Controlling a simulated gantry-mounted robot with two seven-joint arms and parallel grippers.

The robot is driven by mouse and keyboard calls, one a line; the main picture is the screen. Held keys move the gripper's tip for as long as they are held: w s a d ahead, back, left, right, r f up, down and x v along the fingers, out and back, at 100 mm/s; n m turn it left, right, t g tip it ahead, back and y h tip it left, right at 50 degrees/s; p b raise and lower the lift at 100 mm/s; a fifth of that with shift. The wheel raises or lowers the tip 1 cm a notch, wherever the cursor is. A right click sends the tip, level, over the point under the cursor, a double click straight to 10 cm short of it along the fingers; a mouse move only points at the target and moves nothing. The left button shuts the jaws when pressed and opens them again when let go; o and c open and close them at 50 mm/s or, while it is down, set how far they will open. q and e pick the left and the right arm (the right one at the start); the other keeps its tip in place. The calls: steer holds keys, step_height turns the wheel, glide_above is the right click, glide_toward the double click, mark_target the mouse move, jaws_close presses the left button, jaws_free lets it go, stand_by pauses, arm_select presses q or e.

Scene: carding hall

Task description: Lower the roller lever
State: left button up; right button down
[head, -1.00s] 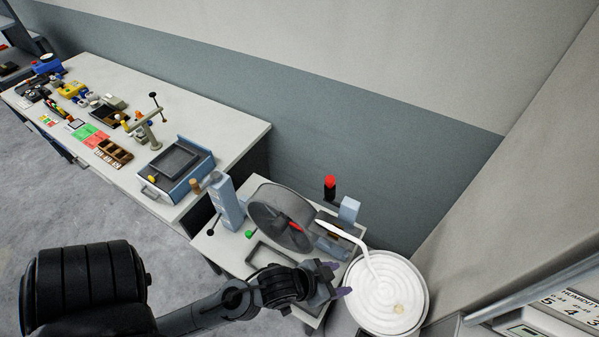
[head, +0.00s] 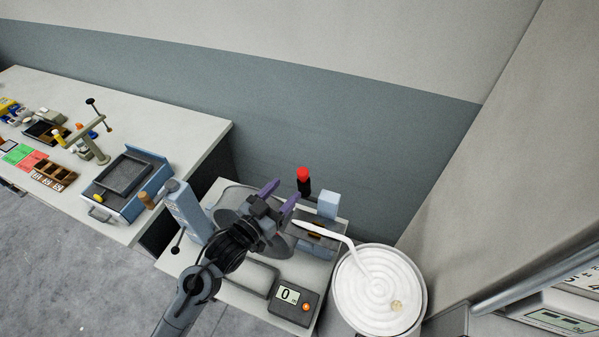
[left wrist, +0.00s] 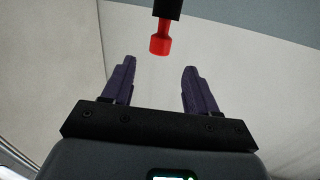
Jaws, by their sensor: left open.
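The lever stands upright on the small machine table, with a red knob (head: 303,173) on a black shaft (head: 304,188). In the left wrist view the red knob (left wrist: 160,42) shows just beyond my fingertips, roughly centred between them, with its shaft running out of the top edge. My left gripper (head: 281,194) is open and empty, to the left of the lever in the head view. Its two purple fingers also show apart in the left wrist view (left wrist: 158,68). My arm hides much of the grey drum (head: 226,207). My right gripper is not in view.
A pale blue block (head: 328,203) stands right of the lever. A white spout (head: 325,231) leads over a white coiled can (head: 365,270). A display box (head: 293,303) reads 0 at the front. A blue post (head: 186,209) stands left. A long workbench (head: 185,130) lies further left.

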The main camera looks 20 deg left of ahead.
mark_target(299, 176)
arm_select(q)
steer(key=p+x, duration=0.1)
steer(key=x, duration=0.7)
steer(key=shift+w+d, duration=0.15)
steer(key=shift+w, duration=0.25)
jaws_close()
